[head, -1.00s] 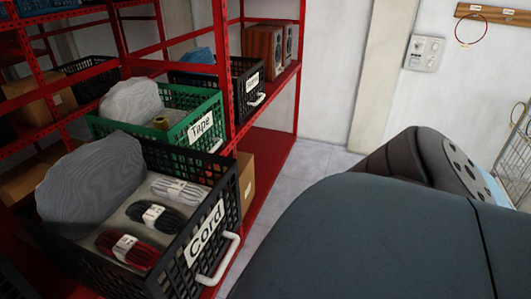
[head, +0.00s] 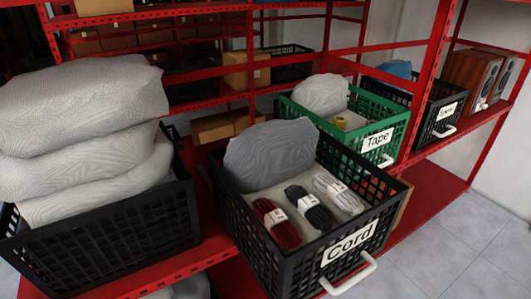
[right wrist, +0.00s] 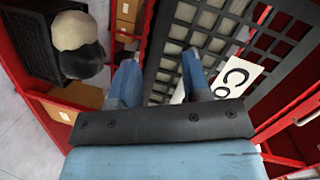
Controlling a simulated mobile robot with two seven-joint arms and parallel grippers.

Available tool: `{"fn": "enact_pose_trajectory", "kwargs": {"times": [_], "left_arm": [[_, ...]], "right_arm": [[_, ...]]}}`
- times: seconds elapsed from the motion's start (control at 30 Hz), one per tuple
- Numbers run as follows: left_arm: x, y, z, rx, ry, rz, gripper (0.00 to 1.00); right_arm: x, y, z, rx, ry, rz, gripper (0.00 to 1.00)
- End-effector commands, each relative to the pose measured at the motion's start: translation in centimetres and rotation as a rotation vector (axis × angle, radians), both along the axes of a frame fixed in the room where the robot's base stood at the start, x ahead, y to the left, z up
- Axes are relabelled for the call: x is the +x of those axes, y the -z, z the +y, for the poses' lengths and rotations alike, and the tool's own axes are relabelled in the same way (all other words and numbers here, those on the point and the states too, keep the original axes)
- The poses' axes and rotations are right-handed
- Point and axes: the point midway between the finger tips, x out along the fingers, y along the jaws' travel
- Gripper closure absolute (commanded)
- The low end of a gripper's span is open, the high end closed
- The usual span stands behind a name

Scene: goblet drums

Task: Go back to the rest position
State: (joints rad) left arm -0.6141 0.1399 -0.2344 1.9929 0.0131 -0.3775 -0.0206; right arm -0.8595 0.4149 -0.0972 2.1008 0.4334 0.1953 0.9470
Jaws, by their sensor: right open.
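My right gripper shows in the right wrist view (right wrist: 161,72). Its two blue fingers are apart and nothing is held between them. Its fingertips are close to the black crate labelled Cord (right wrist: 268,45); whether they touch it I cannot tell. In the head view the Cord crate (head: 285,262) sits on the red shelf. It holds red, black and white cord bundles and a grey patterned bag (head: 262,150). No gripper or arm shows in the head view, and my left gripper is in neither current view.
A green Tape crate (head: 372,128) and another black crate (head: 433,125) stand further right on the red shelf (head: 435,195). Wooden speakers (head: 470,75) are beyond. A black crate with stacked grey bags (head: 75,140) is at left. Floor at right (head: 480,250) is clear.

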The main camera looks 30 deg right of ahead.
Motion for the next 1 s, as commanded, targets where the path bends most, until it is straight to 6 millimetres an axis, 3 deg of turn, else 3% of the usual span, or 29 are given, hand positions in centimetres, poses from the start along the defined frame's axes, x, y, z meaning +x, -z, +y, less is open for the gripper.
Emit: {"fn": "enact_pose_trajectory", "kwargs": {"times": [0.1,0.33,0.6,1.0], "left_arm": [[0.0,0.0,0.0,0.000,0.000,0.000,0.29],[0.0,0.0,0.0,0.000,0.000,0.000,0.29],[0.0,0.0,0.0,-0.001,0.001,0.000,0.29],[0.0,0.0,0.0,-0.001,0.001,-0.001,0.29]], "right_arm": [[1.7,-0.2,2.6,-0.209,-0.094,0.103,0.56],[2.9,-1.0,5.1,-0.622,-0.303,0.321,0.56],[1.9,-2.7,5.1,-0.920,-0.500,0.522,0.56],[0.1,-5.0,4.5,-1.086,-0.669,0.693,0.56]]}}
